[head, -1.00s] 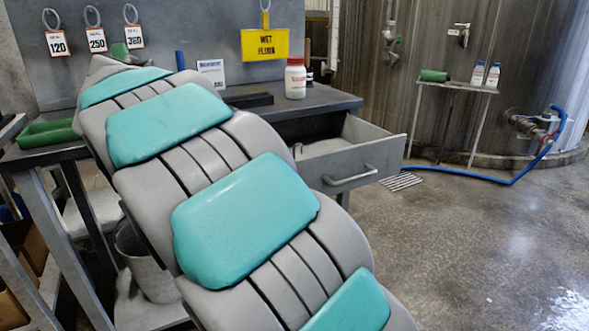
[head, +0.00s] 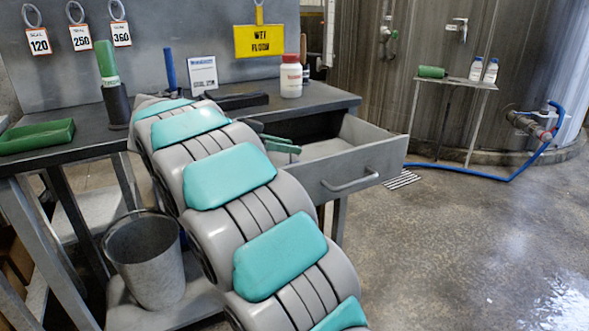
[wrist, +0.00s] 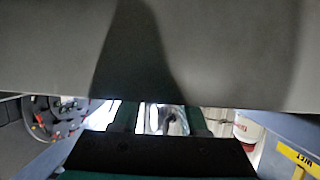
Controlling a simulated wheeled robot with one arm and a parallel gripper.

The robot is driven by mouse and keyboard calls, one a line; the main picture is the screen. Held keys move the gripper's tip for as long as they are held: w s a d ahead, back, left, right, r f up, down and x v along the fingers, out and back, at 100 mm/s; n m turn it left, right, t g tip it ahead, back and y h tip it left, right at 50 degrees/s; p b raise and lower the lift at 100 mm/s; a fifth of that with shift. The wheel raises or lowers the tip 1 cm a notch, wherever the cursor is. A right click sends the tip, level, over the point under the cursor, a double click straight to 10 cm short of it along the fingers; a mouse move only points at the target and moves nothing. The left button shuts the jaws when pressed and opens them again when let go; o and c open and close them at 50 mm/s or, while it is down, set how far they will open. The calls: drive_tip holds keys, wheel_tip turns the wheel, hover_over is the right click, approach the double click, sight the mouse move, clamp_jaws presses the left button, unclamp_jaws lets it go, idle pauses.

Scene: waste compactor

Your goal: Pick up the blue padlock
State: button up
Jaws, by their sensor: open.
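I cannot make out a blue padlock in either view. My gripper shows in the head view (head: 284,145) as green fingers beyond my arm, at the left part of the pulled-out drawer (head: 350,170). In the wrist view my gripper (wrist: 160,116) has its two dark green fingers apart, with a bright, unclear patch between them. A broad grey surface (wrist: 220,50) fills the top of the wrist view close to the camera. My arm hides part of the drawer, and its inside is only partly visible.
The workbench (head: 325,98) carries a white bottle with a red cap (head: 291,77), a white card (head: 203,75), a green tray (head: 37,137) and a green-handled tool (head: 106,65). A grey bucket (head: 146,260) stands below. The floor at right is clear.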

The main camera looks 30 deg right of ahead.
drive_tip(key=shift+x, duration=1.25)
drive_tip(key=shift+c, duration=0.3)
clamp_jaws()
